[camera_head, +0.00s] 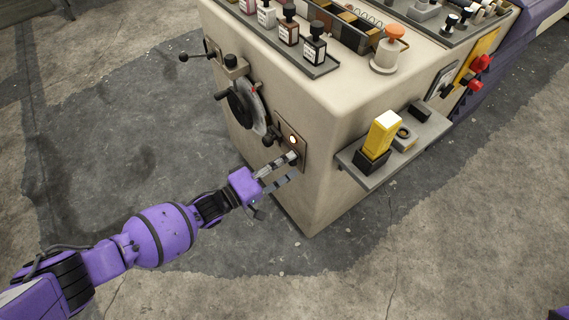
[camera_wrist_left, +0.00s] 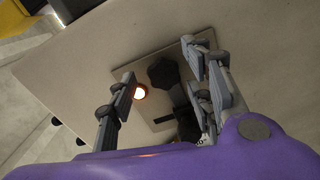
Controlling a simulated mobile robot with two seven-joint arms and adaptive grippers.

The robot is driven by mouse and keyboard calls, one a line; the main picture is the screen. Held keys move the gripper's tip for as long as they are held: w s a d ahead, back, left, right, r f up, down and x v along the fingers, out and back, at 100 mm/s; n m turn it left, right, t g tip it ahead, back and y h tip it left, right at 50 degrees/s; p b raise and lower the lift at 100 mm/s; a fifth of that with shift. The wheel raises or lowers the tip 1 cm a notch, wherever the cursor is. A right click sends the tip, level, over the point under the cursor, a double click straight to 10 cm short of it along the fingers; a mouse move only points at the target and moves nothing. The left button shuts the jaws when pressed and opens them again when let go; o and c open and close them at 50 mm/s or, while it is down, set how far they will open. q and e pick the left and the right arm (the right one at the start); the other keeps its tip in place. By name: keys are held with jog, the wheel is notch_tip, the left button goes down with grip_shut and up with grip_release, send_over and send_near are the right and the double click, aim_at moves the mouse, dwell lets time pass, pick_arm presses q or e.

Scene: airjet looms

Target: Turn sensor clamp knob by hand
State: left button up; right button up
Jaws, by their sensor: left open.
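A dark, faceted knob (camera_wrist_left: 163,73), which looks like the sensor clamp knob, sits on a small metal plate (camera_wrist_left: 188,48) in the left wrist view. A glowing orange lamp (camera_wrist_left: 140,92) is beside it. The plate (camera_head: 284,129) and lamp (camera_head: 292,139) also show on the machine's side in the head view, where the finger largely covers the knob. My left gripper (camera_head: 292,167) is open in front of the plate's lower part. In the wrist view its fingers stand on either side of the knob; contact cannot be told. My right gripper is out of view.
A dial wheel (camera_head: 246,105) with black handles stands out just left of the plate. A shelf (camera_head: 352,156) with a yellow block (camera_head: 383,134) juts from the adjoining face. Bottles (camera_head: 314,43) stand on top of the machine. Floor (camera_head: 120,140) left of it is clear.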

pick_arm(q)
jog(key=p+v, duration=0.1)
jog(key=v, duration=0.5)
dwell(0.3)
jog(key=v, duration=1.2)
